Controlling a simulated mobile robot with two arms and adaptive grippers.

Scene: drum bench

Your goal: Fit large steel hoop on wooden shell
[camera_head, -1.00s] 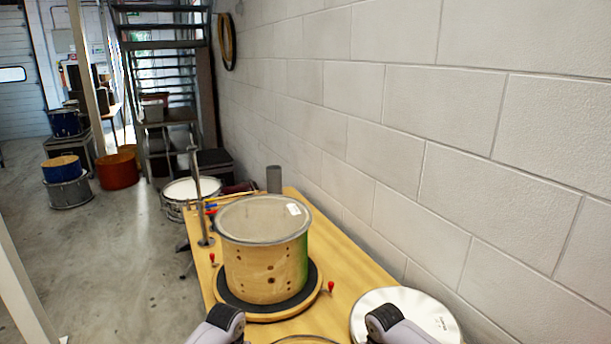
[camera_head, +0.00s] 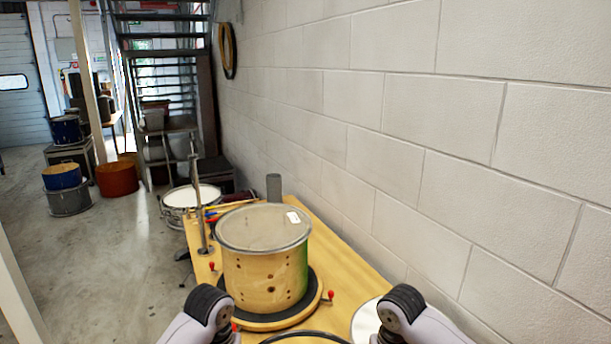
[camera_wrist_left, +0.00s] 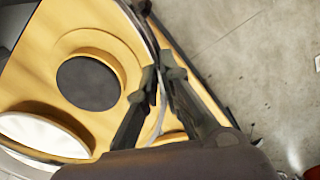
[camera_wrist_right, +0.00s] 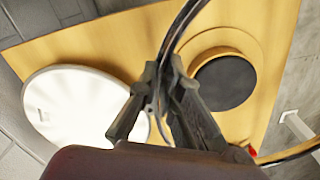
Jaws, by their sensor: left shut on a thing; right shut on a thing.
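The wooden shell (camera_head: 264,275) stands upright on a round black pad (camera_head: 312,292) on the bench, with a clear head on its top and a small white label. The large steel hoop (camera_head: 306,334) shows as a dark arc at the bottom edge of the head view, nearer than the shell and apart from it in the picture. My left gripper (camera_wrist_left: 158,82) is shut on the hoop's rim in the left wrist view. My right gripper (camera_wrist_right: 165,78) is shut on the rim (camera_wrist_right: 181,22) in the right wrist view. In the head view my fingertips are out of frame.
A white round head (camera_head: 366,322) lies on the bench at the front right. Red-knobbed clamps (camera_head: 329,295) stand beside the pad. An upright metal post (camera_head: 199,205) and a grey cylinder (camera_head: 274,187) stand farther back. A block wall (camera_head: 460,170) borders the bench's right side.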

